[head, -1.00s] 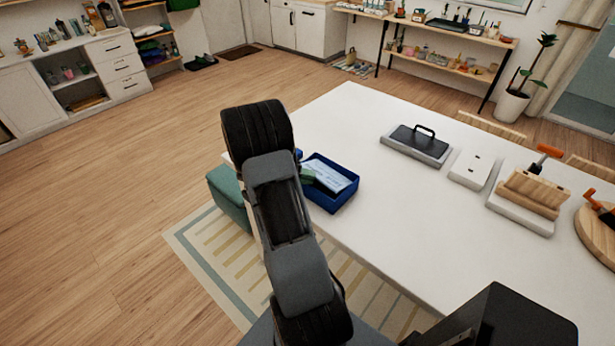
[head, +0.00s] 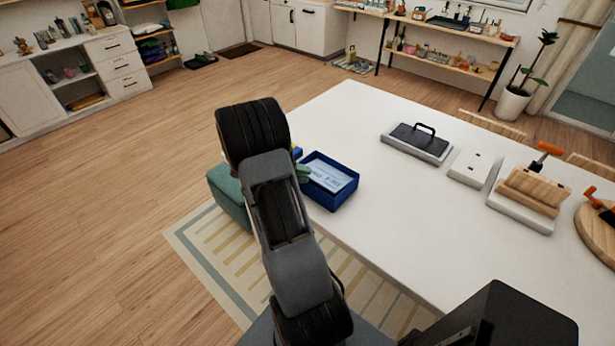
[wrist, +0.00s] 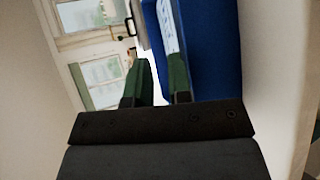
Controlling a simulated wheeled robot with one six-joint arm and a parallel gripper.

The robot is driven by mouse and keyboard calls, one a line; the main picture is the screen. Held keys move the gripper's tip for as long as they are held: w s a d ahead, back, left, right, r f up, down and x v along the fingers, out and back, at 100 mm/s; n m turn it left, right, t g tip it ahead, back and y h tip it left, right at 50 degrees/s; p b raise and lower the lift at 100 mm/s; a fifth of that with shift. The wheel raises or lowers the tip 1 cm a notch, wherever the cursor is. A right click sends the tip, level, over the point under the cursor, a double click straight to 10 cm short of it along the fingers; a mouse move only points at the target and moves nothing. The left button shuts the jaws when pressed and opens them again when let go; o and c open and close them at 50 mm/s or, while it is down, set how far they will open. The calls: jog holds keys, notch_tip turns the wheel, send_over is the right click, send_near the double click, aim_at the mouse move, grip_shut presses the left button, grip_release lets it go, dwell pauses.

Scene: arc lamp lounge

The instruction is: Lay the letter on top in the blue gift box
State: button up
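The blue gift box (head: 330,204) stands open on the near left edge of the white table in the head view. The letter (head: 334,175), a pale sheet with writing, lies inside its walls, nearly flat. In the head view one green fingertip (head: 303,173) shows at the box's left side; my arm hides the rest. I cannot tell whether a finger touches the letter.
A black-handled block (head: 418,142), a white plate (head: 472,167), a wooden holder (head: 530,190) and a round board (head: 594,232) stand farther right on the table. The tabletop (head: 400,225) between them and the box is clear. A green seat (head: 229,197) is left of the table.

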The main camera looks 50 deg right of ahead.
jog(key=v, duration=1)
jog(key=w+r+t+h, duration=0.3)
jog(key=w+r+t, duration=0.5)
jog(key=w+t, duration=0.25)
jog(key=w+a+r+n+t+y, duration=0.35)
jog(key=a+r+t, duration=0.25)
jog(key=a+t, duration=0.35)
jog(key=s+a+n+y, duration=0.5)
jog(key=a+y, duration=0.5)
jog(key=a, duration=0.5)
jog(key=s+f+m+g, duration=0.1)
jog(key=s+f+g, duration=0.2)
jog(key=s, duration=0.5)
jog(key=s+f+m+g, duration=0.1)
jog(key=s+f+g, duration=0.2)
jog(key=s, duration=0.6)
jog(key=shift+s+a+b, duration=0.35)
jog(key=shift+a+b, duration=0.05)
jog(key=shift+b, duration=0.05)
